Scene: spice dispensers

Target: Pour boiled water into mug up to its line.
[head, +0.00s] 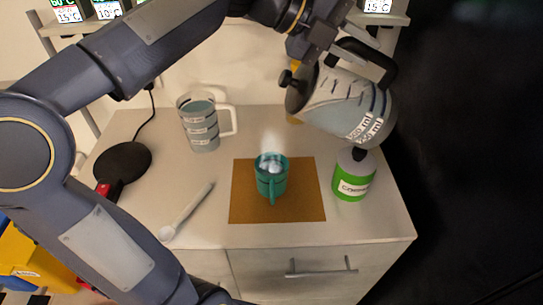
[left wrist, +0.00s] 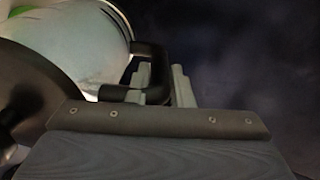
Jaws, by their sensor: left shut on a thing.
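A clear kettle (head: 345,105) with ml marks and a black lid and handle (head: 375,58) is tilted in the air, its dark spout end pointing left and higher than its base. My left gripper (head: 343,40) is shut on the kettle's handle. In the left wrist view the kettle body (left wrist: 85,40) is at upper left and the handle (left wrist: 150,78) lies by the gripper's fingers (left wrist: 182,88). A teal mug (head: 271,186) stands upright on a brown mat, left of and below the kettle. Pale steam shows over it. No stream from the kettle is visible. My right gripper is not in view.
A clear measuring jug (head: 200,122) with water stands at the back left. A green-labelled container (head: 354,178) stands right of the mat (head: 305,205), below the kettle. A white spoon (head: 187,212) lies left. A black round base (head: 122,163) with a cord sits at far left.

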